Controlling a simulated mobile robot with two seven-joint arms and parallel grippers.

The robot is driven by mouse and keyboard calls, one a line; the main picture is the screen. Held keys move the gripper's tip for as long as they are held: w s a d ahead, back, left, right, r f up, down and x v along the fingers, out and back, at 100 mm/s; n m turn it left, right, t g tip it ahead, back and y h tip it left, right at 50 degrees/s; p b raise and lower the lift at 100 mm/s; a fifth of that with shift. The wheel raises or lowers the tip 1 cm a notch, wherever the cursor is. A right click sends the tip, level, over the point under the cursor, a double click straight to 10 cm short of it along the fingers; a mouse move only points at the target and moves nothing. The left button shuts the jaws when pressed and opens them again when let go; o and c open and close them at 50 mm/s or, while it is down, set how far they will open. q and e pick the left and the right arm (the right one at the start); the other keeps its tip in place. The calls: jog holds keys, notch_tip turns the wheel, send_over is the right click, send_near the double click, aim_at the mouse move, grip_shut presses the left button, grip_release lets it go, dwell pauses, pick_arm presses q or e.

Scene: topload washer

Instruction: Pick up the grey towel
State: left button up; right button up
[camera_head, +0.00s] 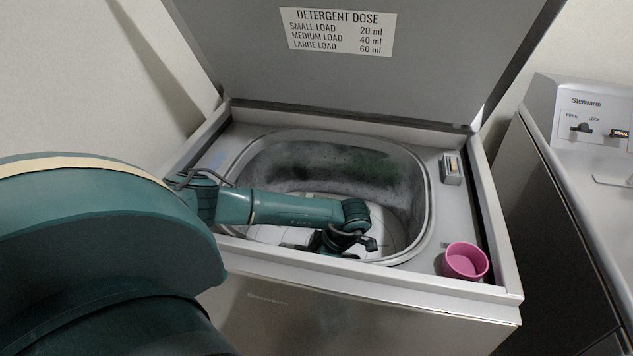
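My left gripper (318,246) is low inside the washer's drum (340,160), near the front wall. It is small and dark, and its fingers are partly hidden, so I cannot tell whether it is open or shut. I cannot make out a grey towel clearly. A pale, light grey surface (385,232) lies at the drum's bottom behind and beside the gripper, and I cannot tell whether it is cloth or the drum floor. My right gripper is not in view.
The washer lid (440,60) stands open with a detergent dose label (338,32). A pink cup (464,262) stands on the front right of the rim. A small switch box (451,168) is on the right rim. Another appliance (590,150) stands at the right.

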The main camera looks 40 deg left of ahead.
pick_arm(q)
jog(key=shift+c, duration=0.4)
jog(key=c, duration=1.1)
